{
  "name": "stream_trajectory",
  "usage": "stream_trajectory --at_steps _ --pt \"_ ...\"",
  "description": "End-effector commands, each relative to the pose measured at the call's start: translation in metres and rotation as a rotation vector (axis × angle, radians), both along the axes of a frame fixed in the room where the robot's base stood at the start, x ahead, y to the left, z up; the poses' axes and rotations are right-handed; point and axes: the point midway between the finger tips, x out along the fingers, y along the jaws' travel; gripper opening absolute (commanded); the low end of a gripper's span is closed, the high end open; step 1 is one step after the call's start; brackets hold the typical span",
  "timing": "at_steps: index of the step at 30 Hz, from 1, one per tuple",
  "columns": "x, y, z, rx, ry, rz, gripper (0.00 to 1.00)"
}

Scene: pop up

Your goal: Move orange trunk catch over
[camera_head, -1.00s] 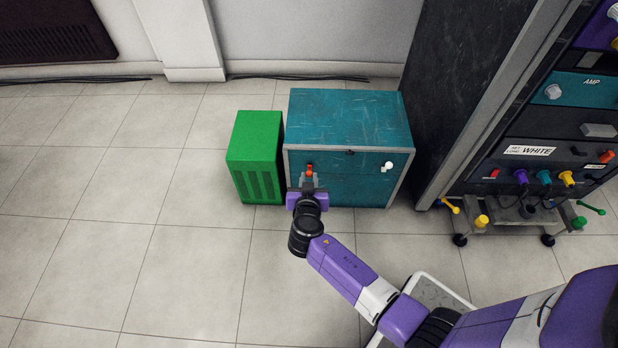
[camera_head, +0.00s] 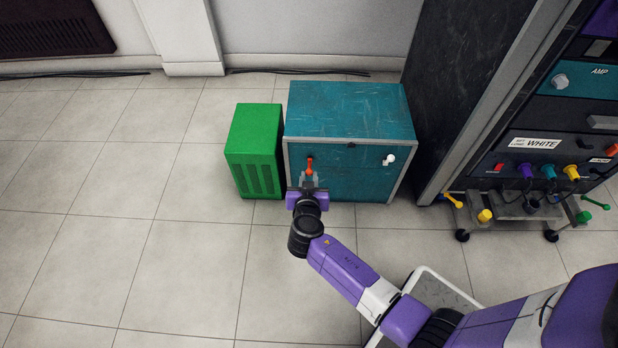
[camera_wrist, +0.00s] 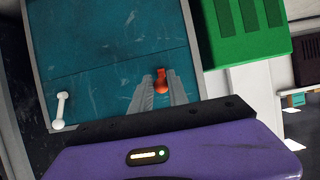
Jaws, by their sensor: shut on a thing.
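The teal trunk (camera_head: 345,110) stands on the floor with its lid down. The orange catch (camera_head: 309,164) is on the left of its front face and also shows in the wrist view (camera_wrist: 161,80). My gripper (camera_head: 308,178) is at the catch. In the wrist view my gripper (camera_wrist: 160,92) has its two grey fingers close together, shut on the lower end of the catch. A white catch (camera_head: 388,159) is on the right of the same face, and in the wrist view it (camera_wrist: 61,108) is clear of my fingers.
A green box (camera_head: 254,150) stands close against the trunk's left side. A dark rack (camera_head: 560,120) with coloured knobs and plugs stands to the right, with yellow and green levers low down. The tiled floor at the left is open.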

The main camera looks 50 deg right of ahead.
Motion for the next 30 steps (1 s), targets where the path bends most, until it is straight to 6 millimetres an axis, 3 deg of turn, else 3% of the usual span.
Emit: stream_trajectory --at_steps 9,22,30 --pt "-0.003 0.004 -0.021 0.003 0.003 0.001 0.0" --pt "-0.003 0.004 -0.021 0.003 0.003 0.0 0.0" --pt "-0.003 0.004 -0.035 0.002 0.003 0.0 0.0"
